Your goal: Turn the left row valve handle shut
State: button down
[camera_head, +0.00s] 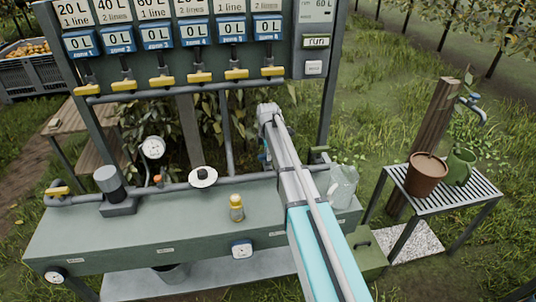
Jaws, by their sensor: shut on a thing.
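A row of yellow valve handles hangs under the blue meters; the leftmost one (86,90) sits at the left end of the upper pipe, and its neighbour (124,85) is close by. Another yellow handle (57,191) is at the far left end of the lower pipe. Which of these is the left row valve, I cannot tell. My arm reaches from the bottom to the right part of the bench pipe. My gripper is hidden behind the arm, so its jaws and what they touch do not show.
On the bench (190,232) are a round gauge (153,147), a dark cylinder with a grey top (107,180), a white disc (203,177) and a yellow-capped bottle (236,209). A slatted table (455,201) holds a brown pot (426,175) and a green jug (460,167).

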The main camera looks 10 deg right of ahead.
jog(key=shift+m, duration=0.6)
jog(key=shift+c, duration=2.4)
grip_release()
jog(key=shift+n, duration=0.3)
